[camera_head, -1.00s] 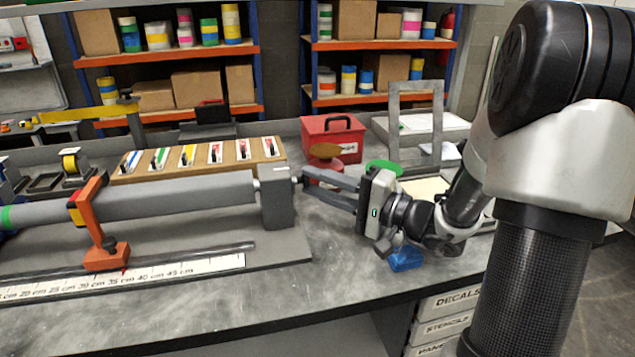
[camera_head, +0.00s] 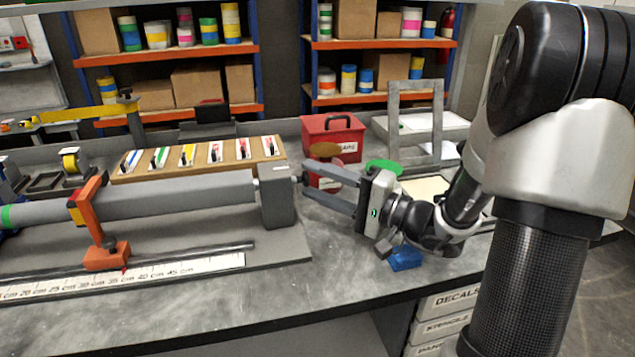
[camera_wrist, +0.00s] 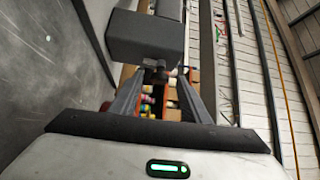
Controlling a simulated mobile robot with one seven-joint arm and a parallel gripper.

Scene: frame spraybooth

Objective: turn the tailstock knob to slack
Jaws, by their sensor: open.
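The tailstock (camera_head: 278,200) is a grey block at the right end of the long grey tube (camera_head: 160,196); it also shows in the wrist view (camera_wrist: 145,37) at the top. My gripper (camera_head: 306,179) is open, with its fingers pointing left at the tailstock's right face. In the wrist view the two fingers (camera_wrist: 158,88) stand apart, with the small dark knob (camera_wrist: 155,65) at the block's face between or just beyond their tips. The knob is too small and too hidden to read its setting, and I cannot tell whether a finger touches it.
A red toolbox (camera_head: 333,135) stands behind my gripper. A blue object (camera_head: 405,257) lies on the bench below my wrist. An orange clamp stand (camera_head: 101,225) stands on the left. The bench front (camera_head: 300,285) is clear.

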